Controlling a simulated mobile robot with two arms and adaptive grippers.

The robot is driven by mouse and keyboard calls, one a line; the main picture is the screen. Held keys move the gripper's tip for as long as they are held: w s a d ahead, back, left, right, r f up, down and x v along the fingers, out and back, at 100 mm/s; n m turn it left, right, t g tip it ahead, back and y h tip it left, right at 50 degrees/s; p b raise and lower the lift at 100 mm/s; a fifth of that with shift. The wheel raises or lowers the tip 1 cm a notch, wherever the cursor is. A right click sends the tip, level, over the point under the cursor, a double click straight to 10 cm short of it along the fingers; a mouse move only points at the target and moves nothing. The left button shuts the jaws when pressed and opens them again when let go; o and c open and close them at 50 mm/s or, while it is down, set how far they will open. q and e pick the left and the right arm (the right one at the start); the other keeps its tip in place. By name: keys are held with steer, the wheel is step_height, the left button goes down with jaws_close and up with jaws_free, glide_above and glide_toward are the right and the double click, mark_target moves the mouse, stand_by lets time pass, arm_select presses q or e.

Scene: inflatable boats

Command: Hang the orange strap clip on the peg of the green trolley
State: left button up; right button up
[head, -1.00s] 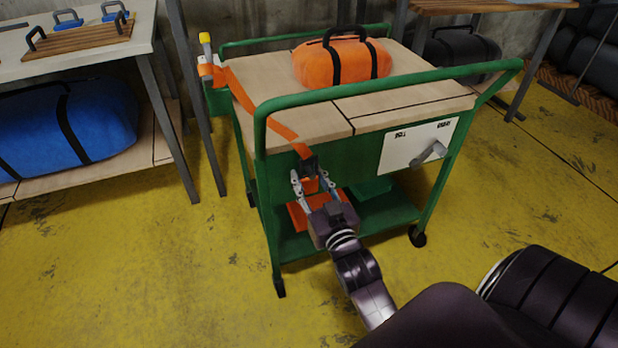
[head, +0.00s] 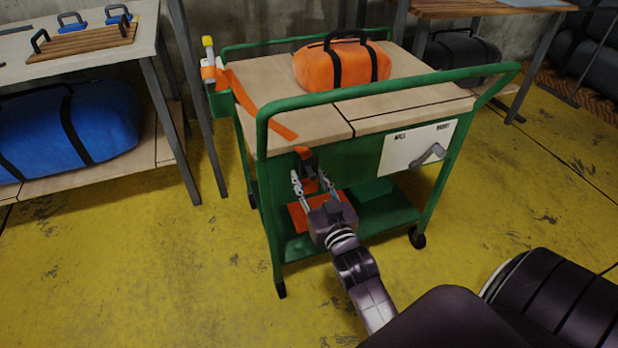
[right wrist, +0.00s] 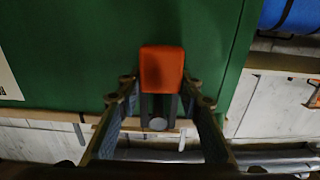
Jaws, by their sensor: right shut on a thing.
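The green trolley (head: 335,222) stands in the middle of the head view. An orange strap (head: 262,112) runs from its back left corner across the wooden top to the front edge. The orange strap clip (head: 307,162), with a dark part, is at the trolley's front side below the rail. My right gripper (head: 313,186) is shut on it. In the right wrist view, the orange part of the clip (right wrist: 162,68) shows between the fingers against the green side. A grey round end (right wrist: 158,123) shows below it; I cannot tell whether this is the peg. My left gripper is not in view.
An orange bag (head: 342,65) sits on the trolley top. A white panel with a grey crank handle (head: 430,155) is right of my gripper. A table with a blue bag (head: 75,125) below stands at left. The yellow floor in front is clear.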

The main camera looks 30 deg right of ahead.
stand_by(0.3)
steer(key=o, duration=1.3)
steer(key=shift+w+f, duration=0.15)
steer(key=shift+o, duration=0.2)
